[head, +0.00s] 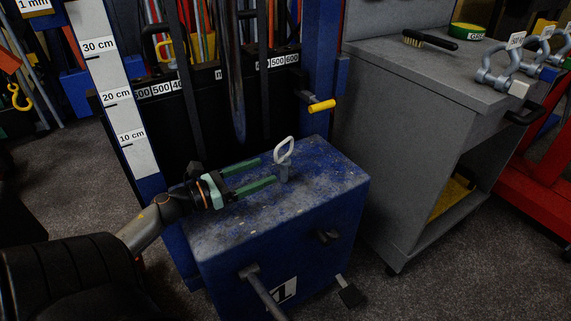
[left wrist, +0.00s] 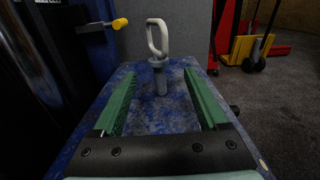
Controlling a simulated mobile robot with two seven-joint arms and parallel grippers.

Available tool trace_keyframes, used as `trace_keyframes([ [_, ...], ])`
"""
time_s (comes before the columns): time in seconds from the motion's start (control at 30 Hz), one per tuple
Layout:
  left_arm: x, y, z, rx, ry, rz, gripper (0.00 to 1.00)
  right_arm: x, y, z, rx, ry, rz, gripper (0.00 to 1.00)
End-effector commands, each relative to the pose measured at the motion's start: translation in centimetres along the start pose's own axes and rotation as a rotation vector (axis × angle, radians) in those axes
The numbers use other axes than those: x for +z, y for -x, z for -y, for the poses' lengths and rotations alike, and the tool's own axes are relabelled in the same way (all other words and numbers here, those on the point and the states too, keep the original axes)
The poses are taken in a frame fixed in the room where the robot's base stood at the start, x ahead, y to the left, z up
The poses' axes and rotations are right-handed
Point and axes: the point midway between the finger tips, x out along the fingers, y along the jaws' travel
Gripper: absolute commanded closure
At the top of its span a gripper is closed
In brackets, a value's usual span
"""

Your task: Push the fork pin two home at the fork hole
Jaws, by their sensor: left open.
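The fork pin two (head: 284,152) has a pale loop handle on a grey shank and stands about upright on the top of the blue block (head: 330,180). In the left wrist view the pin (left wrist: 157,42) stands near the middle, close to the fingertip line. The fork hole itself cannot be made out; the pin's foot covers that spot. My left gripper (head: 268,172) is open, its two green fingers reaching low over the block top towards the pin. The fingers lie either side of the pin's line and do not visibly touch it. My right gripper is not in view.
A grey cabinet (head: 400,150) with a brush (head: 430,40) and shackles (head: 495,75) stands at the right. A yellow-handled lever (head: 321,106) juts out behind the block. A height scale (head: 115,95) rises at the left. Dark floor is free at the lower right.

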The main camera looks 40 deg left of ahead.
Motion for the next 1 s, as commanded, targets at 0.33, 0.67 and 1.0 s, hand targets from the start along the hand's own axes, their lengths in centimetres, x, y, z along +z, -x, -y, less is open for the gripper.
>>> trace_keyframes([
  [0.33,-0.4,-3.5,-0.1,-0.001,0.002,0.001,0.24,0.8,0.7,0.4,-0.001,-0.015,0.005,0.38],
  [0.67,-0.6,-7.3,-0.3,0.002,0.004,0.0,0.24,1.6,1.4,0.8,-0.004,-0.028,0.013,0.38],
  [1.0,-0.6,-7.5,-0.2,0.001,0.005,-0.001,0.31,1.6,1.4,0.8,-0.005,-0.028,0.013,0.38],
])
